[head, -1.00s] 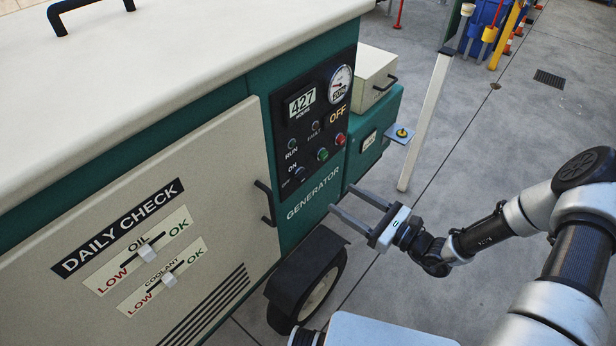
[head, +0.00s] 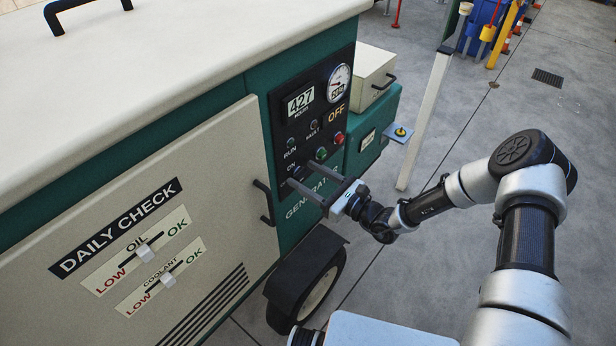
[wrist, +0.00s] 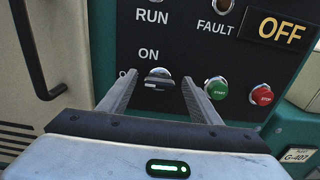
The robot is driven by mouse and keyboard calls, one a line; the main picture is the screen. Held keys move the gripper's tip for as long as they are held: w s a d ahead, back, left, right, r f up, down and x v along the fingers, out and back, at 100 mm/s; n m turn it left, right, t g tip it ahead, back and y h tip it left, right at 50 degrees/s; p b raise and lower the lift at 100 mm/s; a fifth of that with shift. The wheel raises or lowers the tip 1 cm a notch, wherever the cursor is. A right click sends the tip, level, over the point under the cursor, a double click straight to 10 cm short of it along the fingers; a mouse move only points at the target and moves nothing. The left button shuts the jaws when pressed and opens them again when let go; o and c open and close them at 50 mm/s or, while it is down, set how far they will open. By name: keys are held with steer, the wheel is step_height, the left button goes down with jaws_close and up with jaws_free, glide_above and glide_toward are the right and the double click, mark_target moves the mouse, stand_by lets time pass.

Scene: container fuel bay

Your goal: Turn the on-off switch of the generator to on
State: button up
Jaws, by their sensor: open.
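The generator (head: 110,190) is a large green and cream unit on the left, with a black control panel (head: 292,133). Its on-off switch (wrist: 158,79) is a small dark knob under the ON label in the wrist view, its handle lying about level. In the head view my gripper hides most of it. My gripper (head: 296,174) is open and empty, its fingers pointing at the lower panel. In the wrist view my gripper (wrist: 158,90) has one finger on each side of the switch. I cannot tell whether they touch the panel.
The panel's display reads OFF (wrist: 282,31). A green START button (wrist: 216,88) and a red STOP button (wrist: 262,95) sit right of the switch. A black door handle (head: 264,203) is left of my gripper.

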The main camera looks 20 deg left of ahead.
steer(key=c, duration=1)
steer(key=shift+c, duration=0.2)
steer(key=shift+m, duration=0.3)
steer(key=m, duration=0.5)
steer(key=shift+w+d+m+p, duration=0.1)
steer(key=shift+m+p, duration=0.2)
steer(key=m, duration=0.5)
steer(key=shift+f+m, duration=0.2)
steer(key=shift+m, duration=0.1)
steer(key=o, duration=1)
steer(key=shift+o, duration=0.2)
